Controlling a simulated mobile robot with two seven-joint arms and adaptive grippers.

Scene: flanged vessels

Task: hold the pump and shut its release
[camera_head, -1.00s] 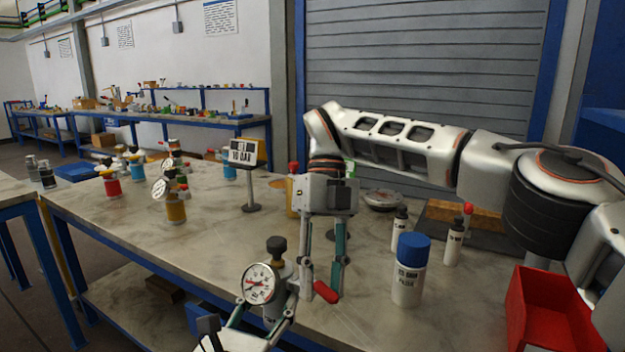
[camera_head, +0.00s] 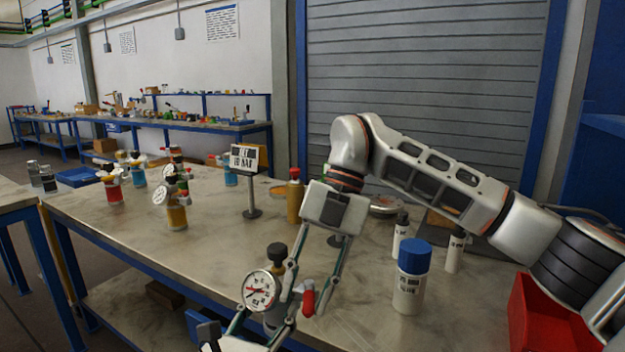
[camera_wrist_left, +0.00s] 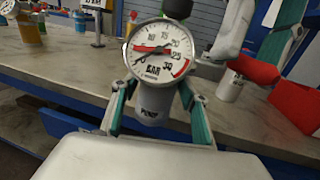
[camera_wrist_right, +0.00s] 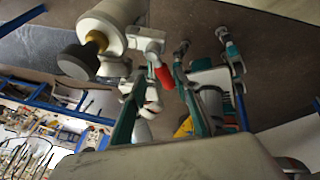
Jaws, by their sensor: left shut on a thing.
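The pump (camera_head: 275,318) is a grey cylinder with a round white gauge (camera_head: 260,291) and a black knob (camera_head: 277,252). It stands upright at the near table edge. My left gripper (camera_wrist_left: 158,112) is shut on the pump body, one finger on each side, below the gauge. In the right wrist view the lever (camera_wrist_right: 164,77) shows between the fingertips.
A white bottle with a blue cap (camera_head: 410,278) stands just right of the lever. Small white bottles (camera_head: 455,251), an amber bottle (camera_head: 294,196) and a sign on a stand (camera_head: 247,165) are behind. A red bin (camera_head: 545,330) is at lower right.

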